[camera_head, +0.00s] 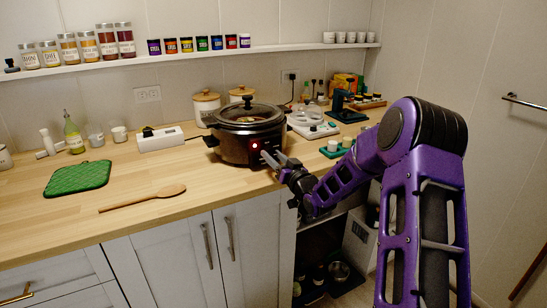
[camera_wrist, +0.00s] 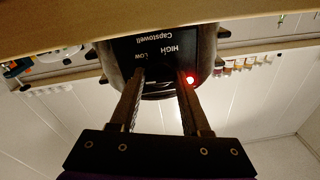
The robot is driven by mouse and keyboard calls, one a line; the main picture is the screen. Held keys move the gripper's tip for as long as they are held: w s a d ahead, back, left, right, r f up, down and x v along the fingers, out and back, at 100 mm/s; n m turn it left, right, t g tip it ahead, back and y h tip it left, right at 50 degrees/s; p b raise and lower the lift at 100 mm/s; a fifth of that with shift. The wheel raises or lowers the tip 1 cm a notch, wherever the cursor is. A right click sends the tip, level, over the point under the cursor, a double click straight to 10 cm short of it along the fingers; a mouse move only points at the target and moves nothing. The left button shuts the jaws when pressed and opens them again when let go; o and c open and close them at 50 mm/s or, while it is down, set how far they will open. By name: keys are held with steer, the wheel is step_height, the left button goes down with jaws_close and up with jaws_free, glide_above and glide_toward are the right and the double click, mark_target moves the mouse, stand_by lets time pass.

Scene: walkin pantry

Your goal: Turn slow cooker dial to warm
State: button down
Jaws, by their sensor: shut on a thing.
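The slow cooker (camera_head: 232,150) is dark brown with a glass lid (camera_head: 248,114) and stands on the wooden counter. A red light glows on its front panel. The wrist view shows the cooker upside down, with the black panel (camera_wrist: 165,42) reading HIGH, LOW and a brand name. My gripper (camera_head: 270,158) reaches the panel from the front right. In the wrist view its two fingers (camera_wrist: 163,84) straddle the dark dial area below the labels and are shut on the dial. The dial is mostly hidden in shadow between the fingertips, so its setting cannot be read.
A white power strip (camera_head: 160,138), wooden spoon (camera_head: 143,199) and green pot holder (camera_head: 77,178) lie to the left. Two lidded canisters (camera_head: 205,107) stand behind the cooker. A white appliance (camera_head: 313,126) stands close on its right.

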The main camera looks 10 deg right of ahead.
steer(key=n, duration=0.4)
steer(key=shift+d+f, duration=0.1)
steer(key=shift+n+g+y, duration=0.3)
stand_by(0.4)
steer(key=shift+c, duration=2)
jaws_free()
steer(key=r+v, duration=0.1)
steer(key=v, duration=1.6)
steer(key=shift+s+f, duration=0.2)
steer(key=shift+f, duration=0.35)
steer(key=shift+w, duration=0.1)
